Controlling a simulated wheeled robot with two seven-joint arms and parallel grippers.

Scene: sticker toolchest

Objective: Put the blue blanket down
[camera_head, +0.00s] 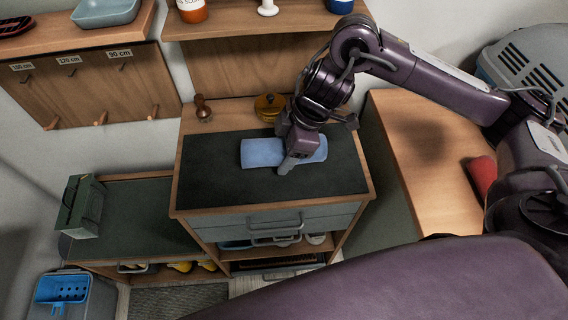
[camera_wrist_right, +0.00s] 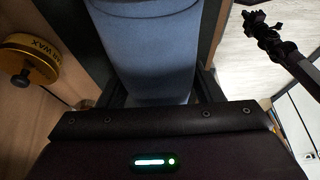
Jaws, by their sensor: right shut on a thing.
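The blue blanket (camera_head: 262,153) is a light blue, folded or rolled bundle at the dark top (camera_head: 215,185) of the drawer chest in the head view. My right gripper (camera_head: 287,166) comes down over its middle and is shut on it, hiding part of it. In the right wrist view the blanket (camera_wrist_right: 150,50) fills the space between the dark fingers. I cannot tell whether the blanket rests on the dark top or hangs just above it. My left gripper does not show in the head view.
A yellow wax tin (camera_head: 268,107) and a wooden-handled tool (camera_head: 203,110) stand behind the dark top. A lower bench (camera_head: 150,210) with a green box (camera_head: 80,205) is at the left. A wooden table (camera_head: 420,140) with a red item (camera_head: 482,175) is at the right.

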